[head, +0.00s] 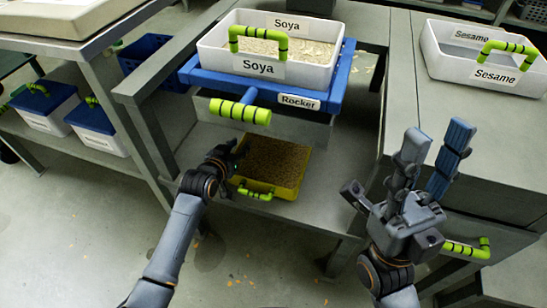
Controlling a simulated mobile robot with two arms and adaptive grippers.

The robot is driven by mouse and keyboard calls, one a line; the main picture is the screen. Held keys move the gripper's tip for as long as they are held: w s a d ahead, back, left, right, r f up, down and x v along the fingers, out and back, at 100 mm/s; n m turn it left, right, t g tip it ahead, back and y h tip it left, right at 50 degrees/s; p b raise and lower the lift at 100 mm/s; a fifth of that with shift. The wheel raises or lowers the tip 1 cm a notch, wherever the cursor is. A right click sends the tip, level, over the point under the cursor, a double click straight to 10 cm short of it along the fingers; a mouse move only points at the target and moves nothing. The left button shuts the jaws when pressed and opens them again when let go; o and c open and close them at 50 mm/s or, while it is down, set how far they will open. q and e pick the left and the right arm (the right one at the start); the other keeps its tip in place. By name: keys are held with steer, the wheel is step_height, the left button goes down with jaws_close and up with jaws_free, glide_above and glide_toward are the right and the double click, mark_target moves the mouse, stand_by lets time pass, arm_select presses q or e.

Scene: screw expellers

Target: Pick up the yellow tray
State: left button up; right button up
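The yellow tray (285,192) holds brown grain and sits on the lower shelf under the rocker, with a green black-striped handle (256,192) on its front. My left gripper (233,155) is at the tray's left side, close to its left edge. Its fingers are dark and partly hidden, so I cannot tell whether they are open or shut, or whether they touch the tray. My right gripper (437,137) is raised at the right, in front of the right-hand cabinet, with its two fingers spread apart and nothing between them.
A blue rocker (300,103) with a white Soya tray (315,72) stands above the yellow tray, its green-striped handle (240,111) sticking out in front. A white Sesame tray (455,66) sits on the right cabinet. Blue-lidded boxes (96,118) are at the left.

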arm_select(q)
steer(key=shift+r, duration=0.15)
steer(key=shift+s, duration=0.1)
jaws_close()
steer(key=shift+r, duration=0.1)
